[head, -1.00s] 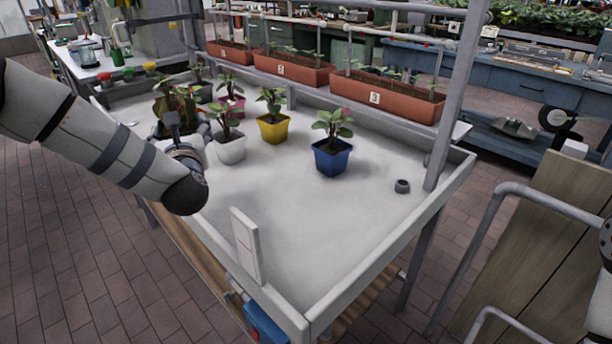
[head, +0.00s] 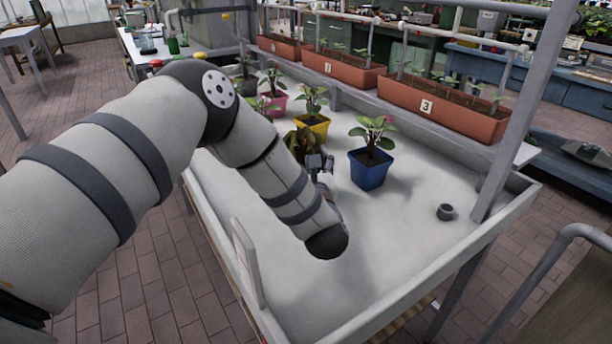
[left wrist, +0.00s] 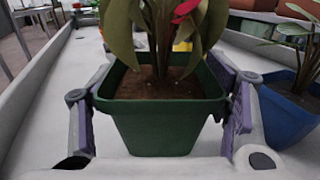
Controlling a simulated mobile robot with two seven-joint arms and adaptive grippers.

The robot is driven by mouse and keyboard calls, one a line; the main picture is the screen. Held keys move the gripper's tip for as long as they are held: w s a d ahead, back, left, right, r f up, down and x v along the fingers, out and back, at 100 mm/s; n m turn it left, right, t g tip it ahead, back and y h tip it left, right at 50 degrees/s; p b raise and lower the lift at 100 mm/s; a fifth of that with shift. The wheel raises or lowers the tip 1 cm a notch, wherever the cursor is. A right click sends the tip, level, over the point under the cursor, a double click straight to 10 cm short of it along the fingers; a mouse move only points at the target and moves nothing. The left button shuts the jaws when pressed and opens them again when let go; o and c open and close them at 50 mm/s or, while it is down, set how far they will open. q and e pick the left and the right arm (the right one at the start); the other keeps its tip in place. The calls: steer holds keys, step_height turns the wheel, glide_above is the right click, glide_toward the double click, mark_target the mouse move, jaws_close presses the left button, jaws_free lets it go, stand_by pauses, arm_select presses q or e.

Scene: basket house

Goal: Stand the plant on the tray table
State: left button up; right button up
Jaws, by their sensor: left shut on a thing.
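My left gripper (head: 318,165) is shut on a plant in a dark green pot, its pads on both sides of the pot in the left wrist view (left wrist: 160,120). The leafy plant with a red bloom (left wrist: 158,25) stands upright. In the head view the plant (head: 298,142) is over the white tray table (head: 400,235), partly hidden by my arm. I cannot tell whether the pot's base touches the tray. My right gripper is out of view.
A blue pot (head: 370,170) stands close to the right of the held plant. A yellow pot (head: 314,127) and a pink pot (head: 276,104) are behind. A small grey cup (head: 445,212) sits at right. The front of the tray is clear; red planters line the back.

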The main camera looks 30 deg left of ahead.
arm_select(q)
steer(key=shift+d+f+b, duration=0.15)
steer(key=shift+f, duration=0.8)
steer(key=shift+d+f+b, duration=0.1)
steer(key=shift+f+b, duration=0.05)
steer(key=shift+f, duration=0.75)
steer(key=o, duration=1.5)
steer(key=shift+w, duration=0.1)
steer(key=shift+o, duration=0.2)
steer(key=shift+r, duration=0.15)
steer(key=v, duration=0.7)
steer(key=shift+s+d+p, duration=0.15)
steer(key=shift+s+p, duration=0.1)
steer(key=shift+p, duration=0.1)
